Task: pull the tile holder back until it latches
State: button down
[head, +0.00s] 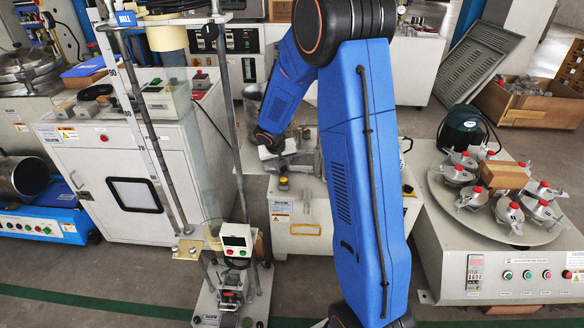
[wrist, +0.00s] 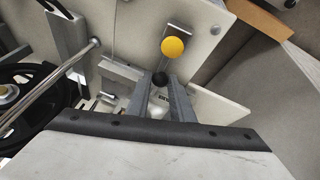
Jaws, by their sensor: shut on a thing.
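In the wrist view the two grey fingers of my gripper (wrist: 161,88) are closed in on a small black knob (wrist: 160,79), which I take to be the tile holder's handle. The rest of the holder is mostly hidden behind my fingers and gripper body. A yellow ball knob (wrist: 174,47) on a metal lever stands just beyond the fingertips, apart from them. In the head view my gripper is at the white bench machine (head: 298,208), where my blue arm and the machine's metal parts make the grip hard to see. I cannot tell whether a latch is engaged.
A metal rod (wrist: 74,70) and a black wheel (wrist: 20,92) lie left of my fingers. A tall test stand (head: 236,262) stands to the left of the machine. A turntable machine (head: 500,270) stands to the right. Grey floor shows between them.

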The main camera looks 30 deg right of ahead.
jog(key=shift+w+a, duration=0.55)
jog(key=shift+a, duration=0.3)
jog(key=shift+w+a, duration=0.5)
jog(key=shift+a, duration=0.3)
jog(key=c, duration=1.8)
grip_release()
jog(key=shift+c, duration=0.2)
jog(key=v, duration=1.7)
jog(key=shift+r, duration=0.25)
